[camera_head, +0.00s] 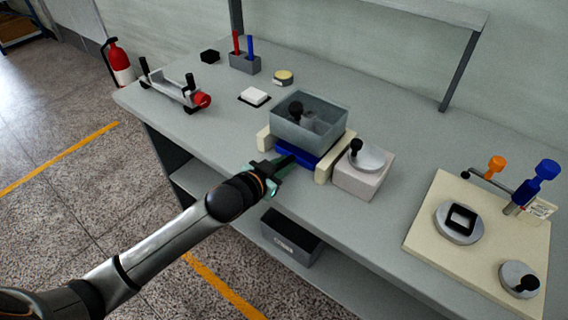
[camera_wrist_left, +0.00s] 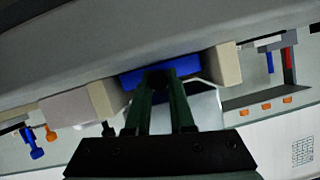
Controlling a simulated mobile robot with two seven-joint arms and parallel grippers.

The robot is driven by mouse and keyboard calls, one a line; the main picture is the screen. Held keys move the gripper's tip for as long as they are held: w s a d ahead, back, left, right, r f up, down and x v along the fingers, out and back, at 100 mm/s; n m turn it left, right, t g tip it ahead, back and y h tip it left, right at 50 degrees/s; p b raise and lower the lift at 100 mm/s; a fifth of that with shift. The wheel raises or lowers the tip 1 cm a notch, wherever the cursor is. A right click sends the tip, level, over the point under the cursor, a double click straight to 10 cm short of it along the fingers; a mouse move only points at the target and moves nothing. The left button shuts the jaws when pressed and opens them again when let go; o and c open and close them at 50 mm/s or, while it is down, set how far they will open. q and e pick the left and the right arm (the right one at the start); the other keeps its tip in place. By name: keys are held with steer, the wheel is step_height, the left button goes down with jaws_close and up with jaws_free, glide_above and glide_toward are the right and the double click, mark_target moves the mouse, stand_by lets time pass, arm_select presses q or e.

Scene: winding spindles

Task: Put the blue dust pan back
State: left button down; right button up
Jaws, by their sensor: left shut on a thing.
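The blue dust pan (camera_head: 309,162) sits low between two cream blocks, under a grey see-through bin (camera_head: 330,119), near the bench's front edge. Most of it is hidden by the bin and the blocks. My left gripper (camera_head: 290,161) reaches in from the front and is shut on the pan's front side. In the left wrist view the dark green fingers (camera_wrist_left: 164,84) meet at the blue dust pan (camera_wrist_left: 188,67), which lies between the two cream blocks. The exact part held is hidden by the fingers. My right gripper is not in view.
A pale block (camera_head: 362,178) with a round dish and black knob stands close on the right. A cream board (camera_head: 425,235) with round fixtures is further right. A black-handled frame (camera_head: 172,89) stands at the left. Bare bench lies between the pale block and the board.

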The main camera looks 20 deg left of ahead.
arm_select(q)
steer(key=c, duration=0.8)
jaws_free()
steer(key=shift+f, duration=0.15)
steer(key=shift+r, duration=0.25)
steer(key=v, duration=1.1)
steer(key=s+f+n+g, duration=0.1)
steer(key=s+f, duration=0.4)
steer(key=f, duration=0.2)
steer(key=s+d+f+n+g, duration=0.1)
steer(key=s+f, duration=0.4)
steer(key=f, duration=0.3)
steer(key=s+f+n+g+y, duration=0.1)
steer(key=s+f, duration=0.5)
steer(key=f, duration=0.2)
steer(key=shift+d+f+g+p, duration=0.25)
steer(key=shift+g+p, duration=0.15)
